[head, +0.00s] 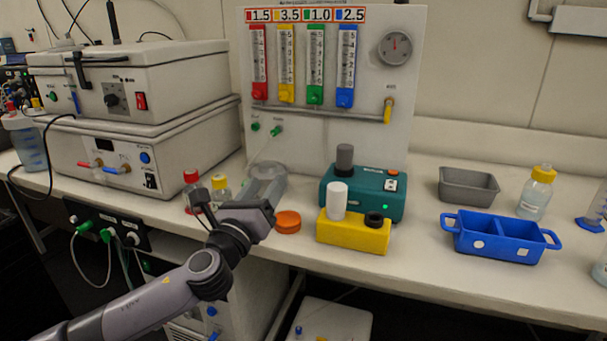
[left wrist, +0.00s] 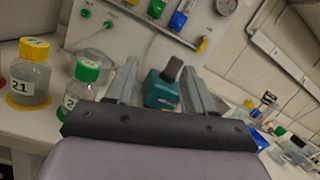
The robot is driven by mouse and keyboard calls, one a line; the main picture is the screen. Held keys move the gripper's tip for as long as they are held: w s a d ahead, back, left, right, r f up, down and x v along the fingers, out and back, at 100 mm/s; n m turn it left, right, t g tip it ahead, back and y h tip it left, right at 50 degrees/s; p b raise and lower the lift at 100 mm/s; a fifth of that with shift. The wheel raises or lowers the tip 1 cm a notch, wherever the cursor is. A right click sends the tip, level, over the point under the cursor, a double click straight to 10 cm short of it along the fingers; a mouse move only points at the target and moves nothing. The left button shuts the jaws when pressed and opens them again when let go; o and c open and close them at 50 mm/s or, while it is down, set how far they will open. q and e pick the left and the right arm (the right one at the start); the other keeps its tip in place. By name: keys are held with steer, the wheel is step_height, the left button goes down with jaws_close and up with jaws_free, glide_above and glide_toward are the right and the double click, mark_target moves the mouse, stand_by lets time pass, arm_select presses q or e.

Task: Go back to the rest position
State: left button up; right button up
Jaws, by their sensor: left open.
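My left gripper (head: 264,188) is over the bench in front of the gauge panel, with its arm reaching in from the lower left. In the left wrist view its two grey fingers (left wrist: 158,72) stand apart with nothing held between them. The teal device (left wrist: 160,92) shows beyond the gap. A green-capped bottle (left wrist: 82,85) and a yellow-capped bottle (left wrist: 30,75) stand left of the fingers. In the head view a red-capped bottle (head: 191,180) and a yellow-capped bottle (head: 221,187) are beside the gripper, partly hidden by my wrist. My right gripper is out of view.
An orange lid (head: 288,222), a yellow block (head: 352,235) and the teal device (head: 388,205) lie right of my arm. Farther right are a blue tray (head: 500,228), a grey tray (head: 468,186) and a bottle (head: 537,192). Stacked white machines (head: 140,150) stand at left.

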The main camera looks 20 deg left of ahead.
arm_select(q)
steer(key=s+d+f+n+g+h, duration=0.1)
steer(key=s+d+f+n+g, duration=0.1)
steer(key=s+f+n, duration=0.3)
steer(key=d+f+n+g, duration=0.1)
steer(key=f+n+g, duration=0.15)
steer(key=f, duration=0.55)
steer(key=s+d+f+n+g+h, duration=0.1)
steer(key=s+d+f+n, duration=0.1)
steer(key=s+f+n, duration=0.3)
steer(key=s+d+f+n+g, duration=0.2)
steer(key=s+f+n, duration=0.6)
steer(key=s+d+f+n+g+h, duration=0.1)
steer(key=s+f+n+g, duration=0.1)
steer(key=s+f+n, duration=0.6)
steer(key=shift+s+d+f+n, duration=0.15)
steer(key=shift+d+f+n, duration=0.2)
steer(key=shift+n, duration=0.3)
steer(key=shift+g, duration=0.35)
